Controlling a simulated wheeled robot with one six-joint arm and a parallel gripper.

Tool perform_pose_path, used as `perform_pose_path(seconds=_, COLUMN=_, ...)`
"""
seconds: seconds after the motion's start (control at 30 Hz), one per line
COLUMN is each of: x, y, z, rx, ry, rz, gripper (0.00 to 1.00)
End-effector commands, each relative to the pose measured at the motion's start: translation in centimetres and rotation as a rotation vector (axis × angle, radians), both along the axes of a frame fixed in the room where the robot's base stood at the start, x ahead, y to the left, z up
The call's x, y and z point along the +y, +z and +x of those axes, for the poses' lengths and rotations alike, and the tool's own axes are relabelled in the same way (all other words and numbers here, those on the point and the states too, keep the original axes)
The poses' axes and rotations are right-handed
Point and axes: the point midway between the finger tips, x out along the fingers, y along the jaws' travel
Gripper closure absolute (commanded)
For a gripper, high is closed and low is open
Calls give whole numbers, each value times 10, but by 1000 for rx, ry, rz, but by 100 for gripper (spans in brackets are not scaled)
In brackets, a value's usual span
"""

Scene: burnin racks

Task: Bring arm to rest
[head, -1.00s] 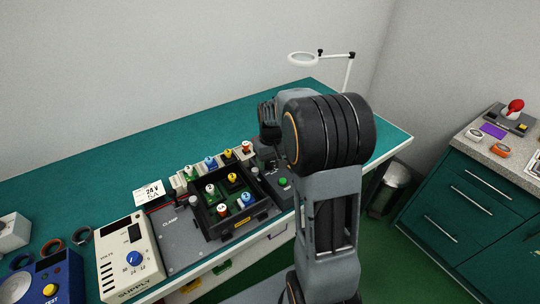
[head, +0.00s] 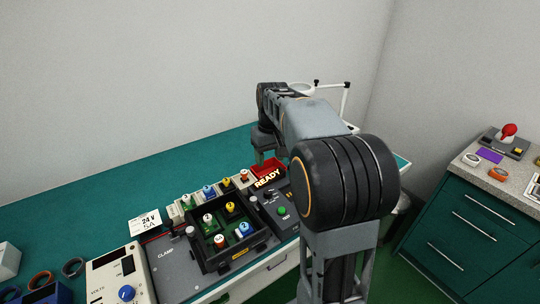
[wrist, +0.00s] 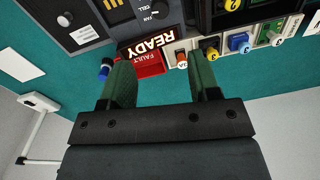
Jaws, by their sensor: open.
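My arm reaches from the right of the head view toward the back of the bench, its forearm roughly level. My gripper (head: 264,158) is at its far end, pointing down above the bench behind the READY sign (head: 268,179); its fingertips are hard to make out there. In the wrist view my gripper (wrist: 160,72) has its two green fingers apart, with nothing held between them. The red FAULT sign (wrist: 140,63) shows beyond and between the fingers, and the READY sign is lit.
A black tray (head: 234,256) of colour-topped parts stands on the bench, with a row of similar parts behind it. The beige supply (head: 118,275) is at left. A ring lamp's white stand (head: 345,100) is behind my arm. Green drawers (head: 455,225) stand at right.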

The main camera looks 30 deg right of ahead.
Motion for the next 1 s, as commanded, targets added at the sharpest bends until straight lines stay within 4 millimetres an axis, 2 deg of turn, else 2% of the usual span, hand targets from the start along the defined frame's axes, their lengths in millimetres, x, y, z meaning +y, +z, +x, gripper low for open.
perform_pose_path(seconds=0.57, x=-1, y=1, z=2, rx=-8, ry=-15, rz=-2, gripper=44)
perform_pose_path(seconds=0.6, x=-1, y=-1, z=4, rx=-22, ry=-35, rz=-8, gripper=44)
perform_pose_path(seconds=0.67, x=-1, y=-18, z=0, rx=-18, ry=-72, rz=-11, gripper=44)
perform_pose_path(seconds=0.77, x=8, y=-34, z=-21, rx=-41, ry=-119, rz=-25, gripper=44)
perform_pose_path(seconds=1.0, x=61, y=-52, z=-100, rx=-175, ry=-127, rz=-50, gripper=44)
